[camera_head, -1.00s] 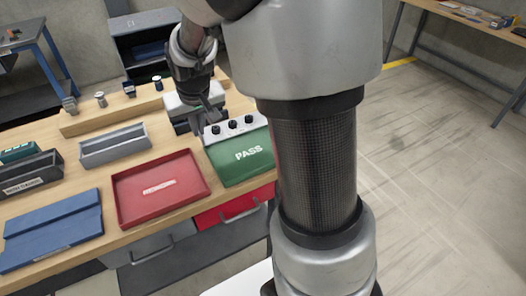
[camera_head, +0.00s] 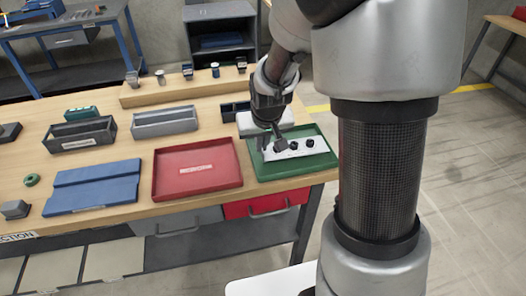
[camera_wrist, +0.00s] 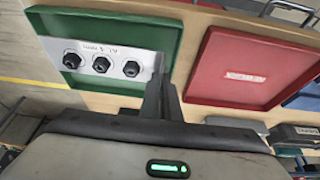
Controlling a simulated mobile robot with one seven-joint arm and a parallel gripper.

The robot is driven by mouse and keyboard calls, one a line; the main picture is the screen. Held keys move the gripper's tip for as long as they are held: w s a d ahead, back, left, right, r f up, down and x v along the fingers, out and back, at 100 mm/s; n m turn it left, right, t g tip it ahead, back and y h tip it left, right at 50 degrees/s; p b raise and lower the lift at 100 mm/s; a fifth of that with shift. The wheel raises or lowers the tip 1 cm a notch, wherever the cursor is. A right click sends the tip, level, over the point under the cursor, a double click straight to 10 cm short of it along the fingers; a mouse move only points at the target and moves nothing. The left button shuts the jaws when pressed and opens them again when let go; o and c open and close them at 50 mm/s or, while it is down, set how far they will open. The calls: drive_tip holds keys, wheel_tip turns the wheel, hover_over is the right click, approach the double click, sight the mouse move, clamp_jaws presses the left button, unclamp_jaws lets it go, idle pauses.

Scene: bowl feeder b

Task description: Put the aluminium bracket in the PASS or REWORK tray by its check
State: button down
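The aluminium bracket (camera_head: 296,149) is a pale plate with three black knobs or bolt heads. It is over the green tray (camera_head: 322,166) and hides its label. In the wrist view the bracket (camera_wrist: 88,48) carries small dark lettering, too blurred to read. My gripper (camera_head: 279,146) is at the bracket's left end. In the wrist view its fingers (camera_wrist: 162,84) are close together on an upright edge at that end. I cannot tell whether the bracket touches the tray floor. The red tray (camera_head: 230,177), with a white label, lies left of the green one and is empty.
A blue folded mat (camera_head: 92,190) lies left of the red tray. A wooden ledge (camera_head: 180,92) at the back holds several small parts.

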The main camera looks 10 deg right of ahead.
sight(262, 154)
wheel_tip(262, 154, down, 3)
drive_tip(key=shift+f, duration=0.1)
drive_tip(key=shift+s+f+b, duration=0.1)
drive_tip(key=shift+f+b, duration=0.4)
drive_tip(key=shift+b, duration=0.3)
drive_tip(key=c, duration=2)
unclamp_jaws()
drive_tip(key=shift+f, duration=0.1)
